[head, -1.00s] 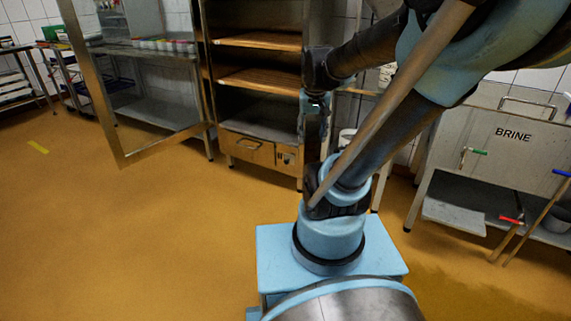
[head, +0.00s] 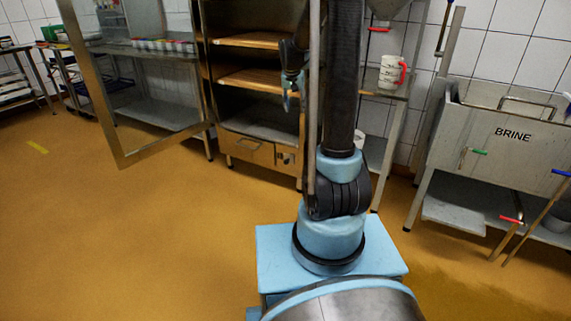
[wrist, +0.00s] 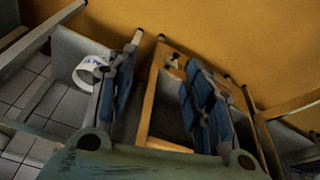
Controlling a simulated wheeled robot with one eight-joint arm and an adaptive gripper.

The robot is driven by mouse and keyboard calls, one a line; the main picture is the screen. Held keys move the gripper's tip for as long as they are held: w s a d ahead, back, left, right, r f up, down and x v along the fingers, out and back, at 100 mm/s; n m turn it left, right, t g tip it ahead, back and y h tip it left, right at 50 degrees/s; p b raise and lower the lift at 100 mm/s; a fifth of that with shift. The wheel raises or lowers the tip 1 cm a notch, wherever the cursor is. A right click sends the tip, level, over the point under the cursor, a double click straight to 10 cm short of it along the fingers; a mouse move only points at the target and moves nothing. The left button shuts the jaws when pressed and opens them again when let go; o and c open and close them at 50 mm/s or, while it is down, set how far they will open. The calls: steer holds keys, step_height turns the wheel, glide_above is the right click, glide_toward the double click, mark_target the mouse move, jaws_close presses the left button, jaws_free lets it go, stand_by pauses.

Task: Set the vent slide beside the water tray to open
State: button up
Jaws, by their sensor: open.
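The water tray (head: 246,149) is a wooden-fronted drawer with a handle, at the bottom of the open cabinet (head: 207,101). Just right of it is a small light panel with dark marks, which looks like the vent slide (head: 286,158); its setting is too small to read. My gripper (head: 290,94) hangs in front of the cabinet's right side, above that panel and apart from it. In the wrist view my gripper (wrist: 160,95) has its blue-padded fingers apart with nothing held. The wooden cabinet edge (wrist: 148,105) shows between and beyond them, strongly tilted.
The cabinet's glazed door (head: 120,160) stands open to the left. A side table with a white jug (head: 391,71) with red handle stands right of the cabinet. The brine tank (head: 500,125) is further right. The floor (head: 130,235) at front left is clear.

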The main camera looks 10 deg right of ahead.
steer(key=w+f, duration=0.6)
steer(key=w, duration=0.4)
steer(key=m+h, duration=0.1)
steer(key=m, duration=0.2)
glide_above(287, 161)
steer(key=s+a, duration=0.5)
step_height(287, 161, down, 27)
steer(key=shift+t, duration=0.4)
steer(key=x, duration=1.8)
steer(key=shift+d+f, duration=0.1)
steer(key=shift+d, duration=0.15)
